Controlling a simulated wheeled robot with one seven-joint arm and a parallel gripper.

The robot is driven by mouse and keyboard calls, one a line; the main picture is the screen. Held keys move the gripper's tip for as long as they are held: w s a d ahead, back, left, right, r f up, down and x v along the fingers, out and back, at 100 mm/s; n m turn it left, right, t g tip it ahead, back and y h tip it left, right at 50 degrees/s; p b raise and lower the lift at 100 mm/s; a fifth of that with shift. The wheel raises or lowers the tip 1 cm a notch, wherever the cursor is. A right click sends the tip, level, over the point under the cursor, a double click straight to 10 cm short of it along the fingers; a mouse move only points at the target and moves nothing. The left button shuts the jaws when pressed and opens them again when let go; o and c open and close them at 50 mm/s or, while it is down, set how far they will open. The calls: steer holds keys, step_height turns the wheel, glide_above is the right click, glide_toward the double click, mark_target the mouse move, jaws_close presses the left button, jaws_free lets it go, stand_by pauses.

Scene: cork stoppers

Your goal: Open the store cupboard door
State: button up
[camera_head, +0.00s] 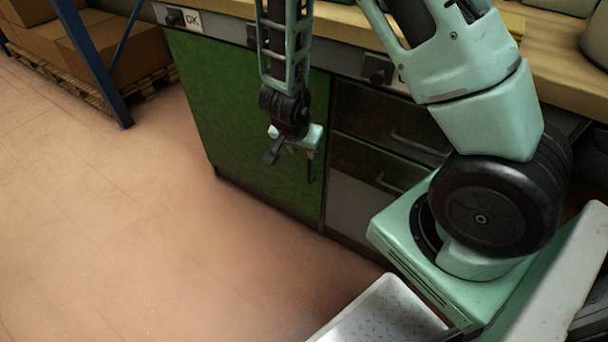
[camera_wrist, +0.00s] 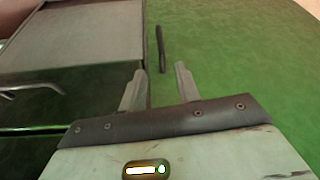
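The store cupboard door, which I take to be the green panel (camera_head: 235,120), looks shut at the left of the workbench front. It also fills much of the wrist view (camera_wrist: 230,60). Its handle, a dark upright bar (camera_wrist: 160,48), stands near the door's edge beside the drawers. My gripper (camera_head: 292,160) is in front of the door's right part. In the wrist view my gripper (camera_wrist: 160,72) has its two fingers apart, with the bar's near end between or just past the tips. I cannot tell whether they touch it. The gripper hides part of the door in the head view.
Drawers (camera_head: 370,150) with bar handles sit right of the door. The wooden worktop (camera_head: 545,60) runs above. A blue post (camera_head: 95,65) and cardboard boxes (camera_head: 60,40) on a pallet stand at the far left. The floor (camera_head: 130,220) before the door is clear.

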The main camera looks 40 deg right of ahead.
mark_target(309, 170)
steer(key=b+x, duration=0.8)
steer(key=x, duration=0.7)
steer(key=shift+a+f, duration=0.1)
steer(key=shift+f, duration=0.05)
jaws_close()
